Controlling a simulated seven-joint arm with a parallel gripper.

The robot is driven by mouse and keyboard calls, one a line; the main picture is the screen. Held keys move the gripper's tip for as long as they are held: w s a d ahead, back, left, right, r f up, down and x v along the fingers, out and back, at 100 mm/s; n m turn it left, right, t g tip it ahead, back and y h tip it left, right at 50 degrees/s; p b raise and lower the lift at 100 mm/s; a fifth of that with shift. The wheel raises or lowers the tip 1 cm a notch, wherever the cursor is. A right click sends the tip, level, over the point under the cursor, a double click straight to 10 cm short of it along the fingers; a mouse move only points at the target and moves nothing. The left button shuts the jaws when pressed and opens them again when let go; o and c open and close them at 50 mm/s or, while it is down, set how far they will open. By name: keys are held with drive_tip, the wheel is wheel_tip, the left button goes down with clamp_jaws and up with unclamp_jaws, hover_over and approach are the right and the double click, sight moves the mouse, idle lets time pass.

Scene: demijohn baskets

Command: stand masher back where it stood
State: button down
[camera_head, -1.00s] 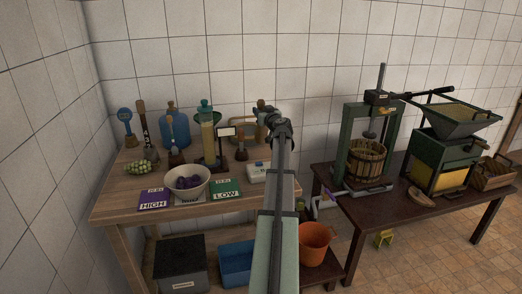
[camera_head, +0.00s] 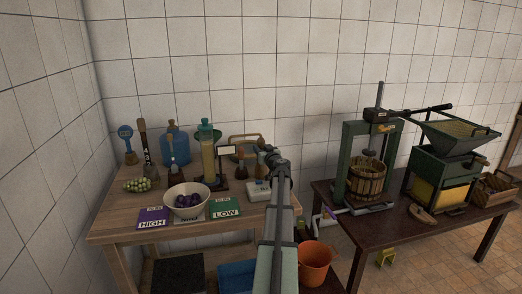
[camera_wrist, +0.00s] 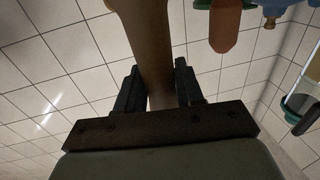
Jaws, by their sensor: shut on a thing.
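My gripper (camera_head: 270,155) is at the right end of the wooden table (camera_head: 118,234), above the white device (camera_head: 254,191) in the picture. In the wrist view my gripper (camera_wrist: 160,92) is shut on a smooth wooden handle, which I take to be the masher (camera_wrist: 148,45). Only part of the masher shows there; its far end runs out of the frame. In the head view a small brown part of the masher (camera_head: 262,164) seems to show beside my fingers. I cannot tell whether it touches the tabletop.
A white bowl of dark grapes (camera_head: 187,200), the purple HIGH card (camera_head: 152,219) and green LOW card (camera_head: 224,208) lie in front. A tall glass cylinder (camera_head: 208,158) and blue demijohn (camera_head: 175,142) stand behind. A press (camera_head: 348,160) stands on the right table.

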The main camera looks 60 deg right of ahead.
drive_tip(key=c, duration=0.7)
unclamp_jaws()
drive_tip(key=shift+f, duration=0.1)
drive_tip(key=shift+s+a, duration=0.15)
drive_tip(key=v, duration=1.1)
drive_tip(key=shift+s+a, duration=0.2)
drive_tip(key=shift+s, duration=0.05)
